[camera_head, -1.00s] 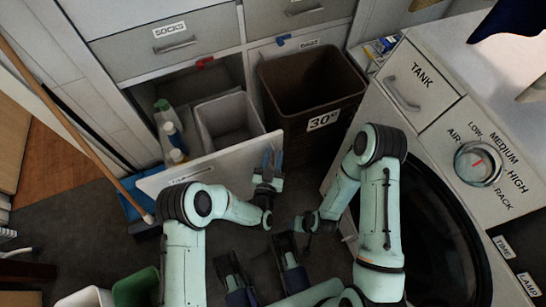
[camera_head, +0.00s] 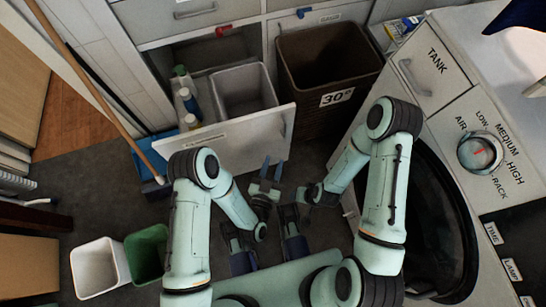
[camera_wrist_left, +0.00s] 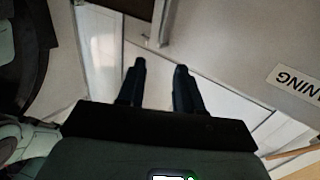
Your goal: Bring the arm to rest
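My left arm (camera_head: 190,235) comes in from the left and bends at the elbow. My left gripper (camera_head: 272,168) is near the picture's middle, just below the lower edge of the pull-out panel (camera_head: 235,138). Its two dark fingers point up and stand apart with nothing between them. They also show spread and empty in the left wrist view (camera_wrist_left: 160,70). My right arm (camera_head: 385,190) is folded in front of the round machine door. Its dark wrist end (camera_head: 318,195) is near the left one. Its fingertips are not clear.
A grey bin (camera_head: 245,92) and several bottles (camera_head: 188,100) stand behind the panel. A brown "30°" bin (camera_head: 325,65) is right of it. The machine (camera_head: 450,120) borders the right side. A broom (camera_head: 90,85), white bin (camera_head: 98,268) and green bin (camera_head: 147,255) are left. Some dark floor is clear.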

